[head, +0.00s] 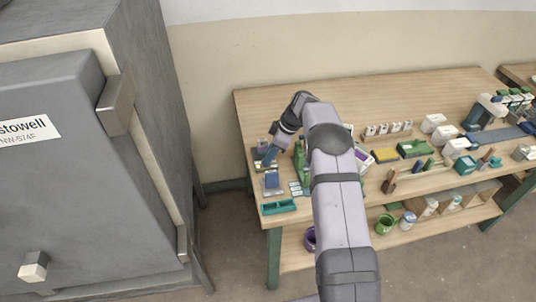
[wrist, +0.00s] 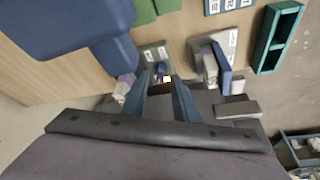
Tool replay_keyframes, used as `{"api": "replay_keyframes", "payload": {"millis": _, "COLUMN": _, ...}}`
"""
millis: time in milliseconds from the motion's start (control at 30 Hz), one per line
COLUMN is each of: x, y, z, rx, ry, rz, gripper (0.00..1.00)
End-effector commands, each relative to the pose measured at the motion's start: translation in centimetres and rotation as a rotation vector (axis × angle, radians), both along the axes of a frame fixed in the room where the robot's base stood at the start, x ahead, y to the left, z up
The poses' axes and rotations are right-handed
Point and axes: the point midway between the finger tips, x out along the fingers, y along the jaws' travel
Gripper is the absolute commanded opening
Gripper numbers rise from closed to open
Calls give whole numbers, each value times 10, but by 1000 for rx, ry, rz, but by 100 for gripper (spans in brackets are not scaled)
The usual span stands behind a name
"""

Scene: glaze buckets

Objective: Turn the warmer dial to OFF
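My gripper (head: 268,155) is at the left end of the wooden table, low over the small items there. In the wrist view my gripper (wrist: 161,78) shows two blue-grey fingers with a gap between their tips. A small bright white and yellow piece (wrist: 167,79) shows in that gap; I cannot tell whether the fingers touch it. A grey plate with pale labels (wrist: 156,53) lies just beyond the tips. I cannot make out the warmer dial or its setting for certain; the gripper partly hides this spot.
A grey box with a blue slab (wrist: 222,66) stands right of the fingers in the wrist view. A teal tray (head: 279,206) lies at the table's front left corner. A large grey kiln-like cabinet (head: 60,150) stands left of the table (head: 300,95), with a floor gap between.

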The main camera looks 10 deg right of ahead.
Motion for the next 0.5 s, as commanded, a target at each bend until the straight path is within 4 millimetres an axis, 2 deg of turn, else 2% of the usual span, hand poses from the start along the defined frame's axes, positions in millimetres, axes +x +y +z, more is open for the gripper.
{"api": "replay_keyframes", "payload": {"millis": 200, "x": 2, "y": 5, "z": -12, "rx": 1, "ry": 1, "rz": -1, "gripper": 27}}
{"api": "replay_keyframes", "payload": {"millis": 467, "x": 2, "y": 5, "z": -13, "rx": 0, "ry": 0, "rz": -1, "gripper": 27}}
{"api": "replay_keyframes", "payload": {"millis": 500, "x": 2, "y": 5, "z": -13, "rx": 0, "ry": 0, "rz": -1, "gripper": 23}}
